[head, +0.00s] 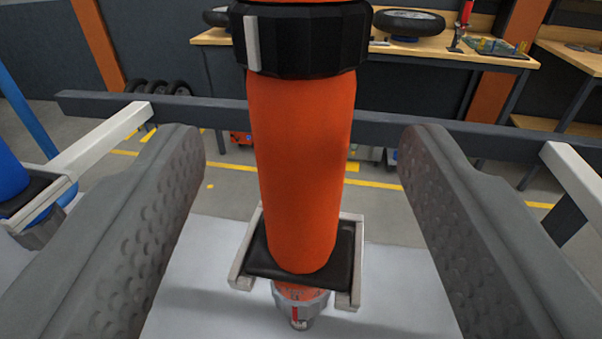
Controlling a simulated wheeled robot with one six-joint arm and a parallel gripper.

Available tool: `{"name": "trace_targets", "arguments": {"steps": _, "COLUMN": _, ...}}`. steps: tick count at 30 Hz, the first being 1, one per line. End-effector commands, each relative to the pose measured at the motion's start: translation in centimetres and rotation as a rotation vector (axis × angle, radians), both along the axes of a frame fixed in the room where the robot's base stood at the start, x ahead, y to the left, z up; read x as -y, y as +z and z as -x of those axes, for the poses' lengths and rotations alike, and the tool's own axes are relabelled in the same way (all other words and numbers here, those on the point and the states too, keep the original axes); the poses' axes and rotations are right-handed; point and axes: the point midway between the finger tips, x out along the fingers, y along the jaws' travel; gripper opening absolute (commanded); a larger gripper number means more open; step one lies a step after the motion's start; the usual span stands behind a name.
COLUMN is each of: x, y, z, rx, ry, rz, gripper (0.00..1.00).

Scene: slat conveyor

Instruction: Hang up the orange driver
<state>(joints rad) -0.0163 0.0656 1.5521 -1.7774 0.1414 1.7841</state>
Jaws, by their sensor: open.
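The orange driver (302,160) stands upright in the middle of the head view, with a black collar near the top of what shows. Its top is cut off by the picture edge. Its lower body passes through a holder (345,265) with a black pad and pale side arms, and a grey and orange tip shows below. My gripper (300,165) is open, with one grey dimpled finger on each side of the driver. There is a clear gap between each finger and the orange body.
A blue tool (8,180) sits in a similar holder at the far left. A dark rail (225,107) runs across behind the driver, with pale brackets on both sides. A wooden workbench (400,50) with wheels and small items stands farther back.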

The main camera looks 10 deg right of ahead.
Motion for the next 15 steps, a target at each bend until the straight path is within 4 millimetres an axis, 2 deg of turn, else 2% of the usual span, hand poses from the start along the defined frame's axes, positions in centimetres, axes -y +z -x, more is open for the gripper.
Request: {"name": "trace_targets", "arguments": {"steps": 15, "x": -1.0, "y": 0.2, "z": 8.3, "rx": 0.001, "ry": 0.000, "rz": 0.000, "gripper": 0.58}}
